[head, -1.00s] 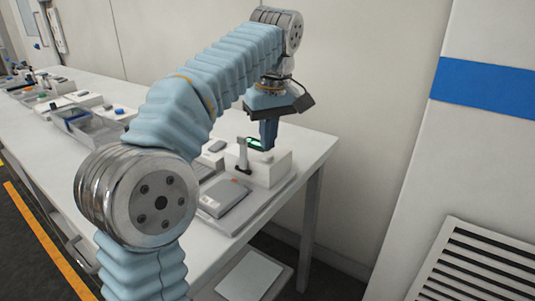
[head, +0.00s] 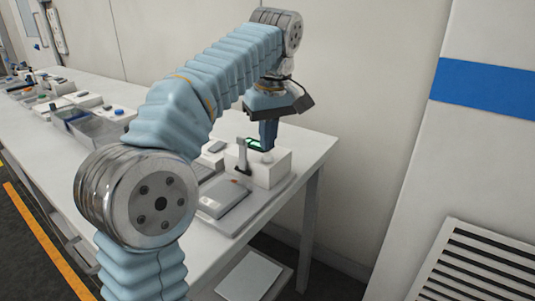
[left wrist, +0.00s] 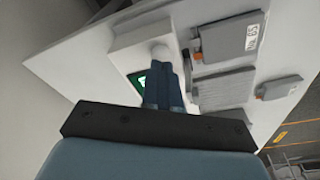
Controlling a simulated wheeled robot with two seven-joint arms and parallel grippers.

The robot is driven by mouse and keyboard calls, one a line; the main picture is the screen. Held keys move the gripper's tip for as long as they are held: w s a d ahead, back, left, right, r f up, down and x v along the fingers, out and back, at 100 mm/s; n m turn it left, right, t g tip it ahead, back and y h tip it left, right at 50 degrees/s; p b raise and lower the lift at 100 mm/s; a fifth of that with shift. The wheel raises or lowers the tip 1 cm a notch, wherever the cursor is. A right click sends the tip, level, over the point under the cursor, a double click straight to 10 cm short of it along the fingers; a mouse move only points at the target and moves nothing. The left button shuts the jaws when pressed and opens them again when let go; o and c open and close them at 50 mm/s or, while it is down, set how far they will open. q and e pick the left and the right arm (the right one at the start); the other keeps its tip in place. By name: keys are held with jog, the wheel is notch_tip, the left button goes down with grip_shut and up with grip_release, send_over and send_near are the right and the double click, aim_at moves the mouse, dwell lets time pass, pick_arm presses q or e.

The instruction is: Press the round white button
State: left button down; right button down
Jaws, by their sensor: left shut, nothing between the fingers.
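The round white button (left wrist: 160,53) is on top of a white box (left wrist: 127,45) in the left wrist view. In the head view, a small pale round piece of the button (head: 267,157) shows on the white box (head: 272,172), just below the fingertips. My left gripper (head: 267,148) is shut and empty, pointing down over the box. In the left wrist view its fingertips (left wrist: 163,66) lie right beside the button's edge; I cannot tell whether they touch it. My right gripper is not in view.
A small green-lit screen (left wrist: 139,80) is beside the fingers. Flat grey devices (head: 222,198) lie nearby on the white table (head: 150,215). Trays and small parts are farther left; a wall is behind.

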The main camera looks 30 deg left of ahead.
pick_arm(q)
jog(key=shift+f+b, duration=0.75)
jog(key=shift+f, duration=0.2)
dwell(0.6)
jog(key=shift+r, duration=0.1)
notch_tip(320, 180, up, 2)
jog(key=shift+r+p, duration=0.1)
jog(key=shift+p, duration=1.1)
jog(key=shift+r, duration=0.85)
